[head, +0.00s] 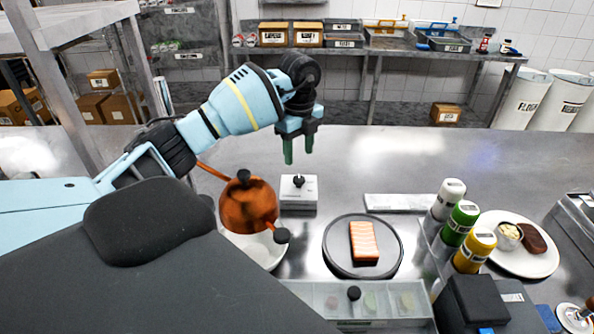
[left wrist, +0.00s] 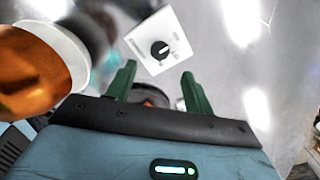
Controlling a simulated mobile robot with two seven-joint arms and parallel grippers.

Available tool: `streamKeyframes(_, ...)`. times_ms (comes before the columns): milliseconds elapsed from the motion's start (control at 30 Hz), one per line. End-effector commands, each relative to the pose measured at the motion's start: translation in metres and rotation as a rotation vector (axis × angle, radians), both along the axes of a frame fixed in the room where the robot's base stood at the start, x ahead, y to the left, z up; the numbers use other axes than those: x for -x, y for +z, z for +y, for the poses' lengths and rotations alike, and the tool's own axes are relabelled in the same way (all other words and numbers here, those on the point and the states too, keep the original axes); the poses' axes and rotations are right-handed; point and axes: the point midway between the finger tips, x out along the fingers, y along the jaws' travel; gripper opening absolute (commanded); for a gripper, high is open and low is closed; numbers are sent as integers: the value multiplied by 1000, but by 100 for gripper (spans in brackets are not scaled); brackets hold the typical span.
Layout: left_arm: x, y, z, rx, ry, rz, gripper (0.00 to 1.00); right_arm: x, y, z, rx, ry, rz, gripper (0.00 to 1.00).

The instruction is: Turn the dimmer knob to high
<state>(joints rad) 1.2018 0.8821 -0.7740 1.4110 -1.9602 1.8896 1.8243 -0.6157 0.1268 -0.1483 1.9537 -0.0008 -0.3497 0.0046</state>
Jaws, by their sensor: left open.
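The dimmer is a small white box (head: 307,193) on the steel counter, with a black dimmer knob (head: 298,181) on its top. In the left wrist view the knob (left wrist: 160,50) shows on the white plate (left wrist: 172,33), beyond the fingertips; its small markings are too blurred to read. My left gripper (head: 298,160) is above and just behind the dimmer in the head view, green fingers pointing down. It is open and empty, apart from the knob; it also shows in the left wrist view (left wrist: 158,82). My right gripper is not in view.
A dark round plate (head: 338,270) with a salmon fillet (head: 363,243) is in front. Bottles (head: 460,222) and a white plate (head: 537,262) are at right. The counter behind is clear.

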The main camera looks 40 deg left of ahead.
Motion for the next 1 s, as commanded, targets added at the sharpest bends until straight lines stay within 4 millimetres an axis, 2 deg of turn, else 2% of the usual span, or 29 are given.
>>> streamKeyframes(167, 1, -11, 0, 0, 0, 3, 52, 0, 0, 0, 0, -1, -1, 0)
streamKeyframes(400, 1, -46, 0, 1, 0, 4, 52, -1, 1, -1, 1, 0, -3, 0)
streamKeyframes(600, 0, -69, 0, 0, 0, 0, 52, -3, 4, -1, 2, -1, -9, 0)
streamKeyframes(767, 0, -77, 0, 0, 0, 0, 52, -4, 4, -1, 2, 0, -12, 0)
streamKeyframes(1000, 0, -78, 0, 0, 0, 0, 52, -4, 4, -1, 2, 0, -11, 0)
